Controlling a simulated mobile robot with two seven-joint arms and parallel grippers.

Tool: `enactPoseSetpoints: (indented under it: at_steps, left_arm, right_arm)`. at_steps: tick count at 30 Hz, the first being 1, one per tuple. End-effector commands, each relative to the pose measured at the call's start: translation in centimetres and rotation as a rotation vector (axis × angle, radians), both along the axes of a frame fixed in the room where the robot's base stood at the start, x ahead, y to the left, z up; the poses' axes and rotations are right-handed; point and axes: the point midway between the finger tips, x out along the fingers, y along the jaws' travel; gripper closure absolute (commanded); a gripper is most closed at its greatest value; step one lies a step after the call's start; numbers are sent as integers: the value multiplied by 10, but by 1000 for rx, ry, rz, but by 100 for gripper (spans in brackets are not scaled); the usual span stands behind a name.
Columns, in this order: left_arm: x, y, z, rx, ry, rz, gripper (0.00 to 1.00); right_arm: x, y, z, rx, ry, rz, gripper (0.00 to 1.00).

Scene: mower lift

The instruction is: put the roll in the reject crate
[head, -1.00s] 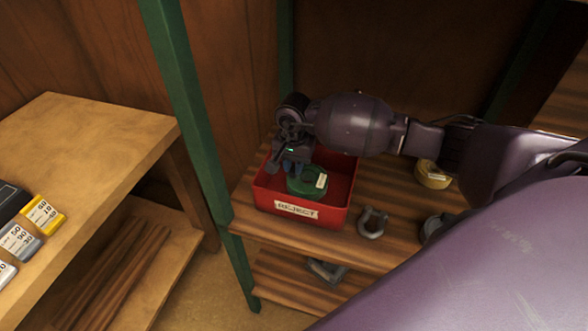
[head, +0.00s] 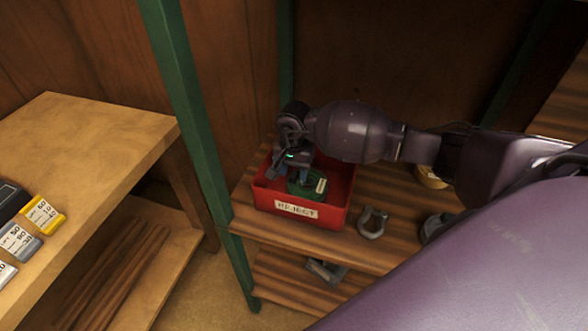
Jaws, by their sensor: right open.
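The green roll (head: 306,188) with a pale label lies inside the red reject crate (head: 322,218), towards its middle front. The crate stands on a wooden shelf and bears a REJECT label on its front. My right gripper (head: 291,172) is over the crate, pointing down, open, at the left side of the roll. Its fingertips are partly hidden, so I cannot tell whether they touch the roll. My left gripper is out of view.
A grey shackle (head: 372,222) lies right of the crate. A yellowish roll (head: 431,178) sits further right, partly behind my arm. A green shelf post (head: 200,150) stands left of the crate. A wooden bench (head: 85,150) with labelled boxes is at the left.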

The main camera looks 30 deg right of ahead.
Motion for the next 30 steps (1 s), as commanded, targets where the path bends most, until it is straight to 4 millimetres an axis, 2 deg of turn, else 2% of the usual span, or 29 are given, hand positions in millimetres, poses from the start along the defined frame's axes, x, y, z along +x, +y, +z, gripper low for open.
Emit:
enactPoseSetpoints:
  at_steps: [5, 18, 24, 30]
  left_arm:
    - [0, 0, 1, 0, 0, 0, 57]
    - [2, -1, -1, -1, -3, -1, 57]
    - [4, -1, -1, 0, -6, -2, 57]
    - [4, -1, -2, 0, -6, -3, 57]
  right_arm:
    - [1, 0, 18, 0, -4, 1, 54]
    - [1, 0, 98, -1, -2, 1, 54]
    - [0, 0, 117, 1, -1, 0, 54]
    - [0, 0, 121, 0, 0, 0, 54]
